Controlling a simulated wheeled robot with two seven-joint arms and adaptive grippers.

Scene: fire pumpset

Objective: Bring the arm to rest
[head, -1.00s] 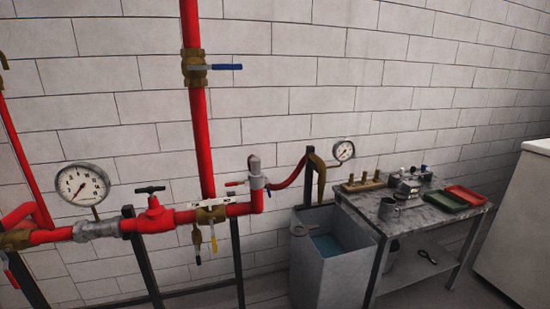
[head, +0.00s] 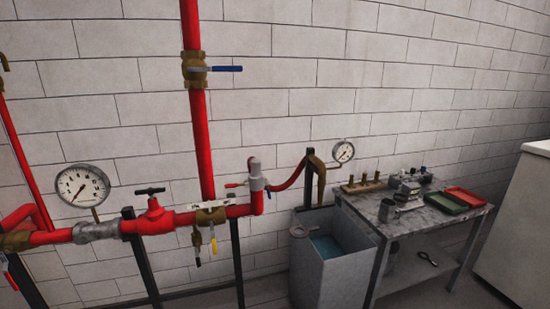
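Neither of my arms nor grippers shows in the head view. The red pipework (head: 198,140) runs along the white block wall, with a vertical pipe and a lower horizontal run. A brass valve with a blue lever (head: 222,68) sits on the vertical pipe, its lever pointing right. A large round gauge (head: 82,186) stands at the left, and a smaller gauge (head: 343,151) is above the tank. A red valve with a black T-handle (head: 152,205) is on the horizontal run. Nothing in view is being held.
A grey open tank (head: 335,275) with blue water stands left of a metal workbench (head: 415,222). The bench carries brass fittings (head: 364,182), a grey mug (head: 386,210), a green tray (head: 445,202) and a red tray (head: 465,195). A white cabinet (head: 518,230) stands at the right.

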